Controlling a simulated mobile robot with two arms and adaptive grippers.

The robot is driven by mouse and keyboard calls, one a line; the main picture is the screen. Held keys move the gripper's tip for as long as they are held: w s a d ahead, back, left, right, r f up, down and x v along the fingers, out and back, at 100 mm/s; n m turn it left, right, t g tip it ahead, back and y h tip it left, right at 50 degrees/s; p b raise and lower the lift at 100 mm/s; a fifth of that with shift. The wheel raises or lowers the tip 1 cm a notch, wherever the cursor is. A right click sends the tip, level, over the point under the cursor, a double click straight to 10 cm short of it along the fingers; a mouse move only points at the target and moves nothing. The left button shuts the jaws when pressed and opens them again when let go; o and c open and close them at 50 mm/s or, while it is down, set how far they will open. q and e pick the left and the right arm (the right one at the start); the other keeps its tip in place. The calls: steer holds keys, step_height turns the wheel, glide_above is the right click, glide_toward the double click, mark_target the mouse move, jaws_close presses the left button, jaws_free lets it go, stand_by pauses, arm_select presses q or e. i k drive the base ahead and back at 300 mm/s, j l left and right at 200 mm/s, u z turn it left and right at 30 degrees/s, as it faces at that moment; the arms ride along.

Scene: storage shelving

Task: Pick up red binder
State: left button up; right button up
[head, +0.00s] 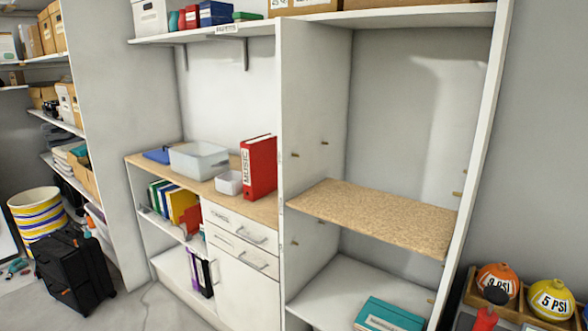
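A red binder (262,168) stands upright on the wooden counter (262,208). Its white spine label reads MUSIC and faces left. It is close beside the tall white side panel (307,115) of the open cabinet. A small white bin (229,183) is just left of it. Neither of my grippers shows in the head view, and nothing is seen holding the binder.
A clear grey tub (199,160) and a blue flat item (157,155) are farther left on the counter. Drawers (240,230) are below. The cork-coloured shelf (375,213) is empty. A black suitcase (75,275) stands on the floor. Balls (551,299) sit at lower right.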

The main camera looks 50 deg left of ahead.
mark_target(258, 154)
steer(key=u, duration=1.85)
steer(key=i+j, duration=0.25)
steer(key=j, duration=0.15)
steer(key=i+j+z, duration=0.1)
steer(key=i+j, duration=0.45)
steer(key=j, duration=0.25)
steer(key=z, duration=0.05)
